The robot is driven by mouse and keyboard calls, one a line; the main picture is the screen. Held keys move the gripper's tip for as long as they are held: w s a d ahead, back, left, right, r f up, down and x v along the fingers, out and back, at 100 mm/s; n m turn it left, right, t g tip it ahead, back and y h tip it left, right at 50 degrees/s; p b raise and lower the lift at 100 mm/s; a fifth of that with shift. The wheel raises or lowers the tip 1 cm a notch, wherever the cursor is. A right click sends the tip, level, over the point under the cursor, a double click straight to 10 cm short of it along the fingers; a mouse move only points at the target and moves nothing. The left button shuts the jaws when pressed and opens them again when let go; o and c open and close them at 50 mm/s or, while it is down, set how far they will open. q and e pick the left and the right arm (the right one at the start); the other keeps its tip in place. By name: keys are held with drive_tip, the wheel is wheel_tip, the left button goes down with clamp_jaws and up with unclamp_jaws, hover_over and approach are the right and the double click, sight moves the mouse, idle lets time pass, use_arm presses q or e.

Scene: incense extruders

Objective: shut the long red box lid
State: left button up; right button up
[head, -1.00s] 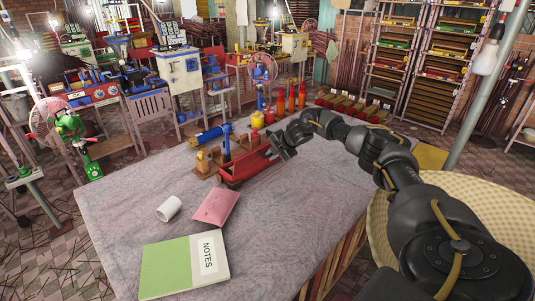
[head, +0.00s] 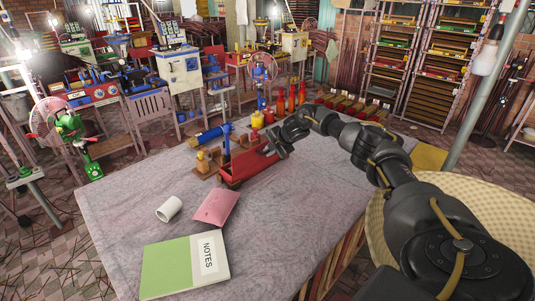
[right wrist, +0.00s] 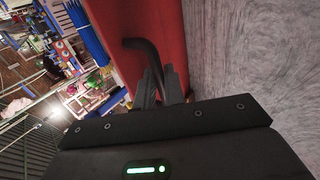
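The long red box (head: 248,166) lies on the cloth-covered table, running from lower left to upper right in the head view. My right gripper (head: 272,149) is at its far right end, low over the red surface. In the right wrist view my right gripper's fingers (right wrist: 161,84) are close together in front of the red surface (right wrist: 150,20). A dark curved bar (right wrist: 143,46) meets or passes behind the fingertips; I cannot tell whether they grip it. The lid is hard to tell from the box, partly hidden by the gripper. My left gripper is out of view.
A blue cylinder (head: 210,134) and small wooden pieces (head: 203,161) stand close by the box. A white cup (head: 169,209), a pink card (head: 216,207) and a green notebook (head: 178,268) lie nearer. Bottles (head: 291,100) stand behind. The table's right front is clear.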

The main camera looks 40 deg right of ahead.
sight(263, 144)
drive_tip(key=shift+w+r, duration=0.35)
drive_tip(key=shift+w, duration=0.45)
drive_tip(key=shift+w+a, duration=0.1)
drive_tip(key=shift+w, duration=0.05)
drive_tip(key=shift+w, duration=0.3)
drive_tip(key=shift+w+r+b, duration=0.25)
drive_tip(key=shift+w+b, duration=0.05)
drive_tip(key=shift+w, duration=0.05)
drive_tip(key=shift+w+a, duration=0.1)
drive_tip(key=shift+w, duration=0.05)
